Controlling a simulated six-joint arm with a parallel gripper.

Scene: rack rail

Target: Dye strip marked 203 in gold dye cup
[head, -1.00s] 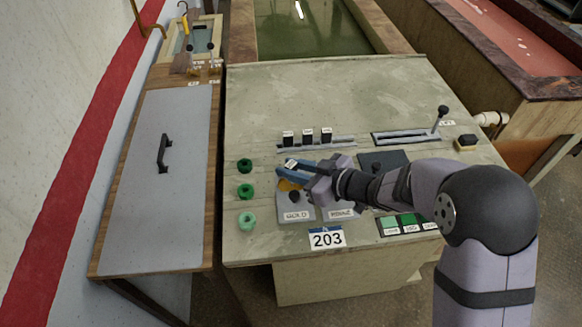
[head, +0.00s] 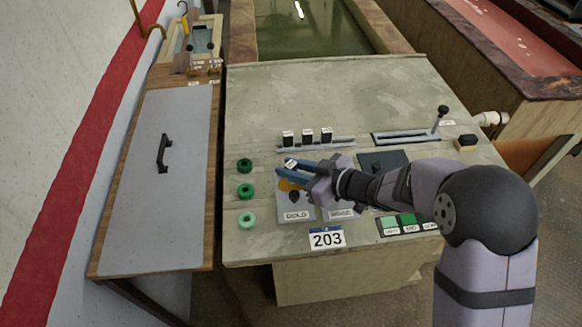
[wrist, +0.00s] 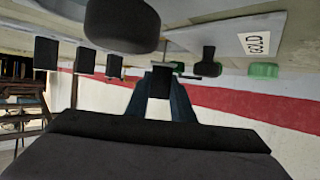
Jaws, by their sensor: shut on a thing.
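My gripper (head: 291,168), with blue fingers, is shut on a small dark strip (head: 290,163) with a white label on top. The label's number is too small to read. In the wrist view, the strip (wrist: 162,82) shows as a black block between the fingertips. The gold dye cup (head: 287,185) is partly covered by the gripper, just below it in the picture, on a grey plate labelled GOLD (head: 296,216). I cannot tell whether the strip touches the dye. A sign reading 203 (head: 326,238) is on the bench's front edge.
Three dark labelled strips (head: 308,137) stand in a rail behind the gripper. Green rings (head: 246,191) lie to the left. A second labelled plate (head: 341,213) is partly under my arm. A slotted lever (head: 437,120) and colour swatches (head: 408,223) are at right.

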